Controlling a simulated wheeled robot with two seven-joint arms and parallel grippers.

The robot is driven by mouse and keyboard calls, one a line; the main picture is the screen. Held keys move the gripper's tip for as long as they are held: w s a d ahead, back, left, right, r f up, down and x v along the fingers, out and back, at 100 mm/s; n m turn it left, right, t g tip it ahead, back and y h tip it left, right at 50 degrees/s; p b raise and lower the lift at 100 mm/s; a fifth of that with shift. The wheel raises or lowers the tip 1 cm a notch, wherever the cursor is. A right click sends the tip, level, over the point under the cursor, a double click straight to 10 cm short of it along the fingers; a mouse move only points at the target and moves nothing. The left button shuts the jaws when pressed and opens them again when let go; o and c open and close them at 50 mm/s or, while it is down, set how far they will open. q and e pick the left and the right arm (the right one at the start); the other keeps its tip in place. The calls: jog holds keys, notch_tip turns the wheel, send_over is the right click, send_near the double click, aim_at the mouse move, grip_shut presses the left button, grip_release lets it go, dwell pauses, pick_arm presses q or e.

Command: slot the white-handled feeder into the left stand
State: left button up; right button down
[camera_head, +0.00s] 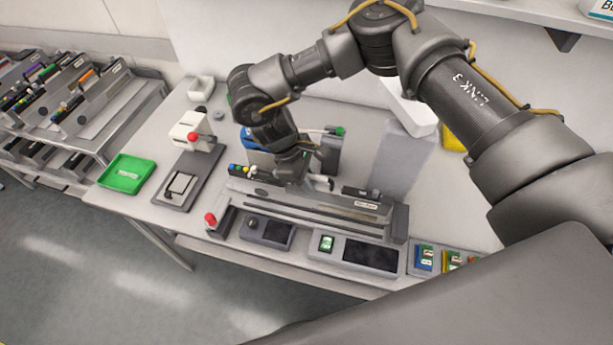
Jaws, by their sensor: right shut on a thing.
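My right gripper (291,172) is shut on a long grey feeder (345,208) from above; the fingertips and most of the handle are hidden. A pale bit shows just right of the gripper, but I cannot tell clearly that it is a white handle. Coloured knobs show at the feeder's left end and a dark label near its right end. The feeder lies lengthwise, low over a grey stand (398,226) on the table; I cannot tell whether it is fully seated. My left gripper is not in view.
A red-knobbed bench device (182,180) and a green tray (127,174) stand at the left of the table (140,205). Small panels (370,256) line the front. A grey upright block (402,155) stands behind right. A trolley of feeders (100,108) is far left.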

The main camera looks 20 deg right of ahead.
jog(key=shift+s+d+p, duration=0.4)
jog(key=shift+d, duration=0.3)
jog(key=c, duration=1.2)
grip_release()
jog(key=shift+o, duration=0.2)
jog(key=shift+w+a+r, duration=0.1)
jog(key=shift+a+r, duration=0.1)
jog(key=shift+r, duration=0.2)
jog(key=b+v, duration=0.3)
jog(key=v, duration=0.5)
jog(key=shift+a+r, duration=0.2)
jog(key=shift+r, duration=0.15)
jog(key=shift+w+a+r, duration=0.1)
jog(key=shift+a+r, duration=0.05)
jog(key=shift+r, duration=0.4)
jog(key=shift+f, duration=0.1)
